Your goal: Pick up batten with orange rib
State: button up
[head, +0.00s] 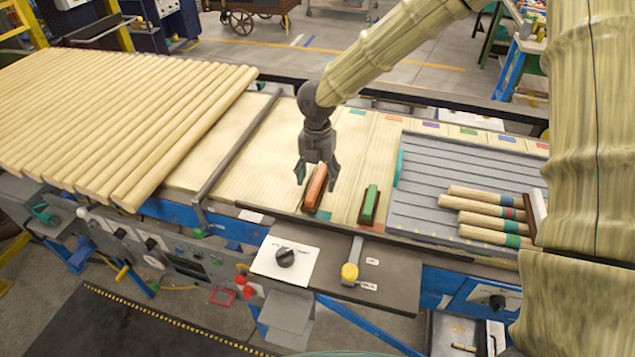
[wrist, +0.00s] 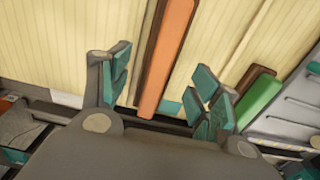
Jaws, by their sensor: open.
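The batten with the orange rib (head: 315,188) lies on the pale slatted wood bed, its long side running away from the front rail. It has a dark brown base with an orange strip on top. In the wrist view the orange rib (wrist: 168,55) shows between and beyond my fingers. My gripper (head: 317,172) is open above the batten, with teal pads on its fingers. In the wrist view my gripper (wrist: 160,95) has its fingers spread to either side of the batten's near end. Whether they touch it is hard to tell.
A similar batten with a green rib (head: 369,205) lies just to the right. Further right, a grey ribbed tray (head: 425,165) holds several round sticks (head: 480,217). A dark rail (head: 240,145) and a row of wooden poles (head: 110,110) lie left. A control panel (head: 290,258) is in front.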

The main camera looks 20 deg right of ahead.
jog(key=shift+w+f, duration=0.15)
jog(key=shift+f, duration=1.05)
jog(key=c, duration=1.2)
jog(key=shift+o, duration=0.2)
jog(key=shift+r, duration=0.1)
